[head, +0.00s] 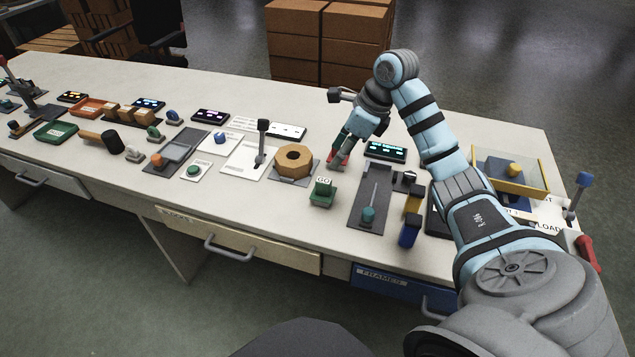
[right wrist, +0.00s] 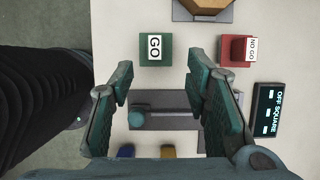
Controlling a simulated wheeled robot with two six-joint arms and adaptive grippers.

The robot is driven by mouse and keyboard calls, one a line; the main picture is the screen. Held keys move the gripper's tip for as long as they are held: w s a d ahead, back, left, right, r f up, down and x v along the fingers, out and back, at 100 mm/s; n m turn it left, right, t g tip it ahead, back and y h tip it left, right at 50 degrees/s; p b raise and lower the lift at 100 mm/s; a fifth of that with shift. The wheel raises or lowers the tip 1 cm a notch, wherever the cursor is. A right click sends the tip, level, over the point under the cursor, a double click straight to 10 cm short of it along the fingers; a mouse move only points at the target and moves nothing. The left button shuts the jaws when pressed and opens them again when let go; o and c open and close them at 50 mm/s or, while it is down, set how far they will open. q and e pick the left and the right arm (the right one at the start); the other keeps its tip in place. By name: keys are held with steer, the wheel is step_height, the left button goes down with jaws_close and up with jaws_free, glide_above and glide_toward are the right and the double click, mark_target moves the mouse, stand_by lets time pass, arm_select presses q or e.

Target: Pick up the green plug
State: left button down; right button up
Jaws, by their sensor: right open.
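The green plug (head: 323,193) is a green block with a white GO label, standing on the table in front of the hexagonal tan nut. In the right wrist view the green plug (right wrist: 155,50) lies at the upper middle, just beyond the fingertips. My right gripper (head: 341,156) hangs above the table, up and to the right of the plug in the head view. In the right wrist view its fingers (right wrist: 161,85) are spread wide with nothing between them. A red block labelled NO GO (right wrist: 237,50) stands to the right of the plug; the gripper partly hides it in the head view.
A dark plate with a rod and teal knob (head: 368,214) lies right of the plug. The hexagonal tan nut (head: 294,160) is behind it. A small display (head: 386,150) stands behind the plate. Yellow and blue pieces (head: 410,229) sit further right. The table is bare in front of the plug.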

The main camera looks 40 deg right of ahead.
mark_target(325, 180)
steer(key=x, duration=0.3)
steer(key=b+x, duration=0.1)
steer(key=x, duration=0.3)
steer(key=b+x, duration=0.1)
steer(key=x, duration=0.2)
steer(key=shift+s+a+f, duration=0.25)
steer(key=shift+s+f, duration=0.05)
steer(key=shift+f, duration=0.1)
arm_select(q)
step_height(325, 180, down, 2)
steer(key=shift+s+f, duration=0.1)
steer(key=shift+s, duration=0.05)
steer(key=shift+s, duration=0.15)
arm_select(e)
jaws_close()
